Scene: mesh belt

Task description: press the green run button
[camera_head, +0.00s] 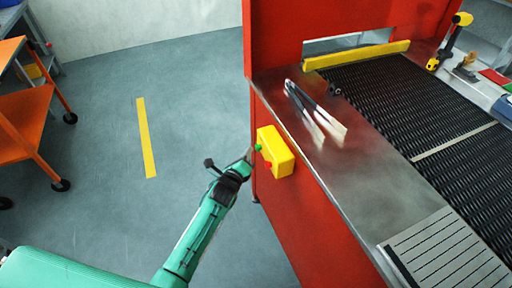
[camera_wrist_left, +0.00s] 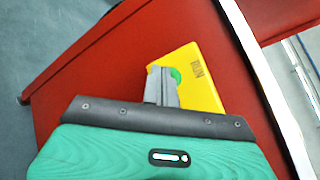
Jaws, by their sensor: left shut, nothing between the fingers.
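The green run button (camera_head: 258,147) is on the left face of a yellow control box (camera_head: 279,152) mounted on the red side of the belt machine. A red button (camera_head: 267,165) sits below it. My left gripper (camera_head: 248,156) is shut and empty, its tips right at the green button. In the left wrist view the shut fingers (camera_wrist_left: 160,84) partly cover the green button (camera_wrist_left: 176,76), beside the word RUN on the yellow box (camera_wrist_left: 200,82). I cannot tell whether the tips touch the button. My right gripper is not in view.
The red machine (camera_head: 290,220) carries a steel ledge (camera_head: 365,190) with tongs (camera_head: 316,112) and a dark mesh belt (camera_head: 415,95). An orange cart (camera_head: 25,110) stands at the far left. The floor left of the machine is clear, with a yellow stripe (camera_head: 146,138).

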